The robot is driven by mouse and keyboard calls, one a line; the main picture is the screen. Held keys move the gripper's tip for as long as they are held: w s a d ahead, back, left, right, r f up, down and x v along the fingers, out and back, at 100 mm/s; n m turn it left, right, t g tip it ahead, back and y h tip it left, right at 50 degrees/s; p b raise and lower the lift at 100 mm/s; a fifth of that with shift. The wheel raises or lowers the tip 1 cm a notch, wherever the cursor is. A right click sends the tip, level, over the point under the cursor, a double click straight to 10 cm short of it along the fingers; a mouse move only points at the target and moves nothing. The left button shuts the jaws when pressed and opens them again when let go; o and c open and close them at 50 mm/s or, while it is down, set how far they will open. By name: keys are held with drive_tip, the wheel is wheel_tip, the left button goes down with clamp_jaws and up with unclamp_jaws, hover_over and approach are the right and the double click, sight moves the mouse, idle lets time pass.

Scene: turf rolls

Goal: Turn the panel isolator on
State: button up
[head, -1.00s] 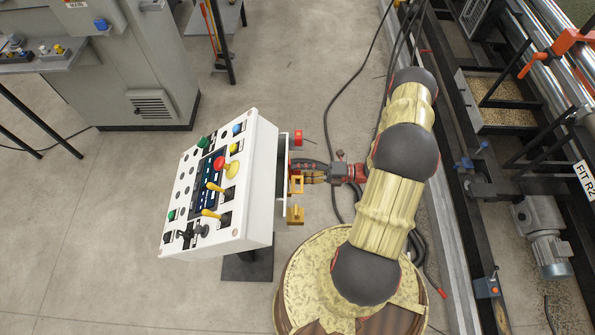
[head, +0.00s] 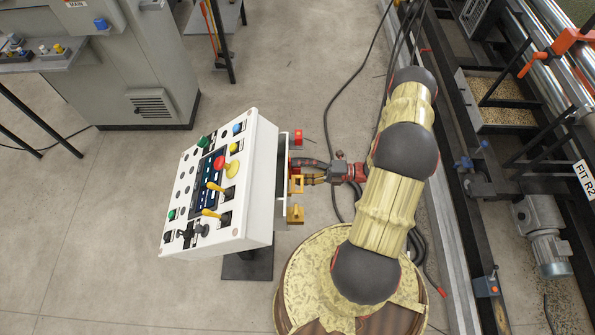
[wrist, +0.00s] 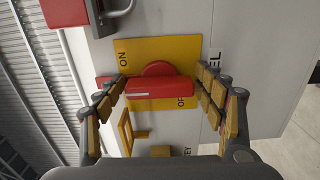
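The panel isolator is a red handle (wrist: 158,87) with a round hub on a yellow plate (wrist: 190,52) in the wrist view. The plate is marked ON at upper left and OFF at lower right. The handle lies nearly level across the picture, its right end beside the OFF mark. My gripper (wrist: 162,78) is open, with a finger toward each end of the handle; contact cannot be told. In the head view my gripper (head: 308,172) is at the right side of the white control box (head: 262,175), and the handle is not clearly visible there.
A red padlock-like part (wrist: 75,12) is above left of the plate in the wrist view. A yellow frame (wrist: 126,132) and a key switch label are below. The box front carries several buttons and yellow levers (head: 212,213). A black cable (head: 335,120) runs along the floor.

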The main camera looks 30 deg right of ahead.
drive_tip(key=shift+o, duration=0.8)
drive_tip(key=v, duration=1.2)
